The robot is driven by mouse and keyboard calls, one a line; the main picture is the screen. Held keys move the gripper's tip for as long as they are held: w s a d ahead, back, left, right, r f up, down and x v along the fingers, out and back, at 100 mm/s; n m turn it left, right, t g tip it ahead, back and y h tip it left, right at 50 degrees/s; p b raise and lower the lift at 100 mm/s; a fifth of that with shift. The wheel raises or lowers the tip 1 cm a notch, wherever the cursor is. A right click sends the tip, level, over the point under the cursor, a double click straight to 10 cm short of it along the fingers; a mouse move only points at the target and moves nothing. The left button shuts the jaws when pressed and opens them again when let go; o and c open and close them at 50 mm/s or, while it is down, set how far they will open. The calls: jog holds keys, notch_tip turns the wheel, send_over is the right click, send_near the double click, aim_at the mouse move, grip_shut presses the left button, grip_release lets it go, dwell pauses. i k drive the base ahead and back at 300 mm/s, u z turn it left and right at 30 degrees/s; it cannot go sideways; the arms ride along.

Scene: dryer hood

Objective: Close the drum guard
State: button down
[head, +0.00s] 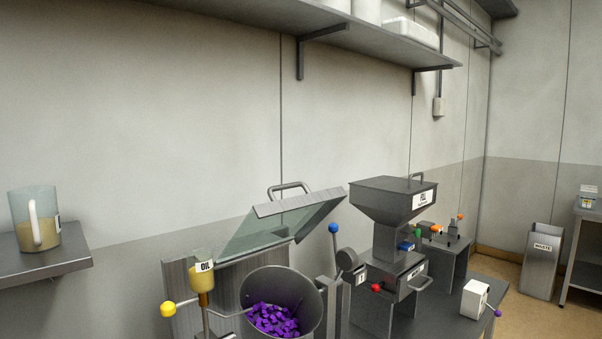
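The drum guard (278,228) is a clear panel with a grey metal edge and a bar handle (288,188) on top. It stands raised and tilted, open above and behind the drum. The drum (311,290) is an open grey metal vessel holding a heap of small purple pieces (272,320). The drum's lower part is cut off by the bottom of the head view. My gripper is not in this view.
A yellow-knobbed lever (168,309) and an OIL cup (205,279) stand left of the drum. A blue-knobbed lever (333,229) and a grey hopper (385,213) stand right. A shelf (374,38) hangs overhead. A jug (35,220) sits far left. Floor is clear by the waste bin (540,264).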

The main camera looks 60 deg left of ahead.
aim_at(332, 197)
jog(key=z, duration=0.05)
jog(key=i, duration=2.3)
jog(key=u, duration=2.9)
